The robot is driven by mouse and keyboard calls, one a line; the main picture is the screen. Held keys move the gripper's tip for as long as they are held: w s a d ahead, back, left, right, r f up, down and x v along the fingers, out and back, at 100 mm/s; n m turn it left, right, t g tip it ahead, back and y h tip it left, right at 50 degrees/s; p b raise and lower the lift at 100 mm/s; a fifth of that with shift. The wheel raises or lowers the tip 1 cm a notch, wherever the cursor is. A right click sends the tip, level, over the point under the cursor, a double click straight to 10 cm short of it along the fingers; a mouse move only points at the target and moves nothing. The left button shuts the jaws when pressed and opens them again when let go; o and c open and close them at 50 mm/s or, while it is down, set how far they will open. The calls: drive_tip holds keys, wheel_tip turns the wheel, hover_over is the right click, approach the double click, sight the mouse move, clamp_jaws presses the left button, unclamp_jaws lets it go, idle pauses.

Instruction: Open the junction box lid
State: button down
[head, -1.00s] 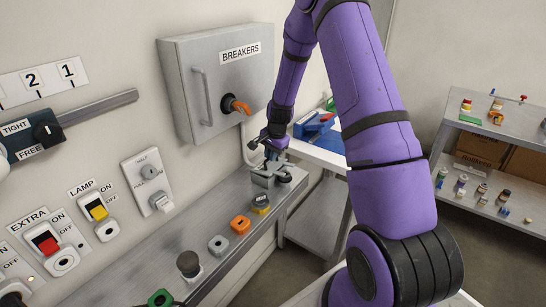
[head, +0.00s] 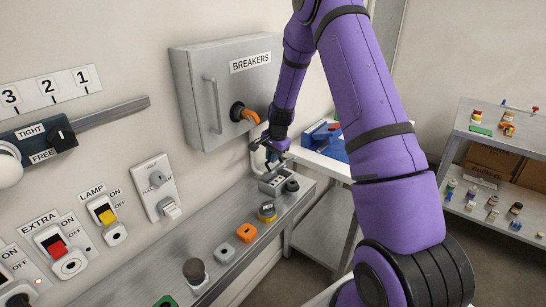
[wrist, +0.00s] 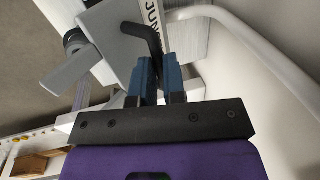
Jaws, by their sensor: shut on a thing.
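The junction box (head: 273,186) is a small grey box on the wall ledge, below and right of the breaker cabinet in the head view. In the wrist view its pale panel (wrist: 112,32) carries a partly hidden label starting "JUN". A black bent handle (wrist: 146,36) stands out from this panel. My gripper (wrist: 157,62) has its two blue fingers shut on the handle. In the head view, my gripper (head: 271,158) is right above the box. The fingers hide part of the handle, and the lid's exact angle is hard to tell.
The grey breaker cabinet (head: 222,90) with an orange handle hangs close to my forearm. A pale conduit (wrist: 258,62) curves beside the box. Yellow and orange controls (head: 246,232) sit along the ledge. A side table with a blue item (head: 328,138) stands behind.

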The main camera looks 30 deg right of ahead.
sight(277, 166)
drive_tip(key=shift+s+a+f, duration=0.1)
drive_tip(key=shift+f, duration=0.1)
drive_tip(key=c, duration=1.2)
unclamp_jaws()
drive_tip(key=shift+r, duration=0.15)
drive_tip(key=r, duration=0.3)
drive_tip(key=s+r, duration=0.1)
drive_tip(key=r, duration=0.6)
drive_tip(key=shift+s+d+r, duration=0.15)
drive_tip(key=shift+s+d, duration=0.2)
drive_tip(key=shift+d, duration=0.05)
